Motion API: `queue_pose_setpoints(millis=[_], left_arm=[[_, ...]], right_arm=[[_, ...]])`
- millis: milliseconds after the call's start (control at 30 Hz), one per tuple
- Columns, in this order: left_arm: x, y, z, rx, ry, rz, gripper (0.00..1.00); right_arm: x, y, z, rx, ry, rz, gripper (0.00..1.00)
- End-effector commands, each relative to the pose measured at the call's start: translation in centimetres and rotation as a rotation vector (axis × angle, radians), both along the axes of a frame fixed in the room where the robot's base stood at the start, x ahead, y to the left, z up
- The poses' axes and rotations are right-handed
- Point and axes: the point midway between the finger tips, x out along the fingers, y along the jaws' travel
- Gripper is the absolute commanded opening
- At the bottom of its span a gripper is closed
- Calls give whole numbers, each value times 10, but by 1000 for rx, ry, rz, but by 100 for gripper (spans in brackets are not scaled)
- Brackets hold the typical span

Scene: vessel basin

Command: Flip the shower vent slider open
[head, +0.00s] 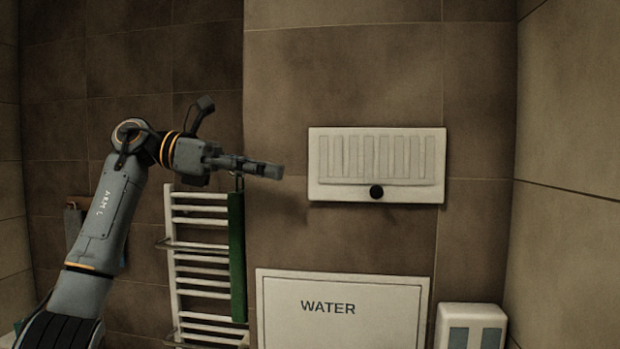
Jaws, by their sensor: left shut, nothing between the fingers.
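The shower vent (323,190) is a white rectangular plate with vertical slats on the tiled wall, right of centre in the head view. Its slider has a round black knob (376,192) at the lower middle of the plate. The slats look covered by pale panels. My left gripper (280,171) is shut and empty, pointing right. In the picture it is left of the vent at about the knob's height, apart from the plate. My right gripper is not in view.
A white panel marked WATER (380,315) is under the vent. A white dispenser (470,312) is at lower right. The wall around the vent is bare.

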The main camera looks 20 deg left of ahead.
Motion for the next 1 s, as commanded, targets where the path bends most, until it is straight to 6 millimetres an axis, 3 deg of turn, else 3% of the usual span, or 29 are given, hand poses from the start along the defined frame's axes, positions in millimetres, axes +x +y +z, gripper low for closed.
queue_pose_setpoints(millis=[400, 600, 1000], left_arm=[[23, -80, -14, 1, 0, -5, 0], [32, -110, -20, 0, 1, -3, 0], [37, -124, -26, 0, 0, -1, 0]], right_arm=[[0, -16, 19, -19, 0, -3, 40], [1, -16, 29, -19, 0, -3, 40], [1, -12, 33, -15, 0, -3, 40]])
